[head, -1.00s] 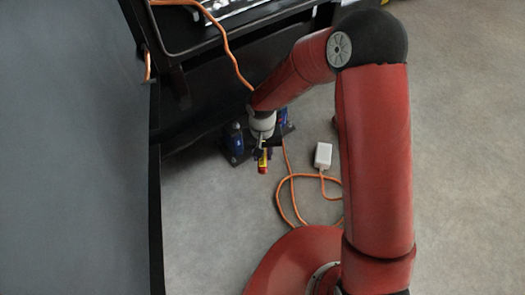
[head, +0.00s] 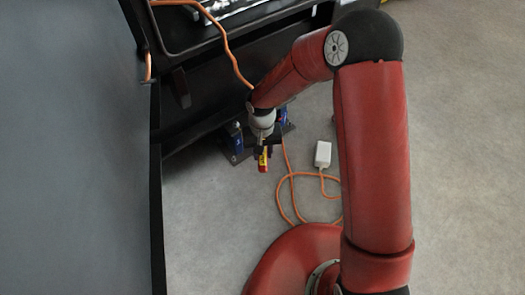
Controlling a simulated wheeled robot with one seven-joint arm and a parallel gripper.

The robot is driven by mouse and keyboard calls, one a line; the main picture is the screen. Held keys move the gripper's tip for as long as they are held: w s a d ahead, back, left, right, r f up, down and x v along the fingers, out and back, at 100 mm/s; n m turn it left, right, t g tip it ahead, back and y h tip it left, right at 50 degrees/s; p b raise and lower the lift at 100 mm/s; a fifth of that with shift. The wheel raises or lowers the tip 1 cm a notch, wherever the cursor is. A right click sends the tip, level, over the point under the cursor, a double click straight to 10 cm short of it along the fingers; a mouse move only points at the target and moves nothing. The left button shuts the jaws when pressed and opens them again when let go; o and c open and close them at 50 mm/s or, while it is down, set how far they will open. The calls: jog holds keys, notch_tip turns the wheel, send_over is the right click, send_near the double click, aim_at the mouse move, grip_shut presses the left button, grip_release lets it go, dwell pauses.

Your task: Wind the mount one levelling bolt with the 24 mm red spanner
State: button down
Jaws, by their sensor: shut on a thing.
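My gripper (head: 264,143) is low by the black frame, in front of the mount (head: 236,152), a dark base plate with blue parts at its left and right. The gripper is shut on the spanner (head: 263,163), whose visible end is red with a yellow band and points toward me. The spanner's far end and the levelling bolt are hidden behind my gripper and wrist, so I cannot tell whether they touch.
The black genset frame (head: 205,110) runs above and behind the mount. A dark grey panel (head: 75,150) fills the left. An orange cable (head: 284,190) loops on the floor to a white box (head: 323,154). The grey floor (head: 205,225) in front is clear.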

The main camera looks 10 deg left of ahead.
jog(key=shift+a+f, duration=0.1)
jog(key=shift+a, duration=0.05)
jog(key=shift+f+b, duration=0.65)
jog(key=shift+f, duration=0.35)
jog(key=shift+r+g+p, duration=0.4)
jog(key=shift+r+p, duration=0.2)
jog(key=shift+p, duration=0.35)
jog(key=shift+f, duration=0.15)
dwell(0.8)
jog(key=shift+w+g+h, duration=0.2)
jog(key=shift+g+h, duration=0.1)
jog(key=shift+g, duration=0.2)
dwell(1.4)
jog(key=shift+r+p, duration=0.45)
jog(key=shift+r, duration=0.1)
jog(key=shift+r+m, duration=0.25)
jog(key=shift+m, duration=0.15)
jog(key=shift+w+f, duration=0.1)
jog(key=shift+f, duration=0.05)
dwell(1.1)
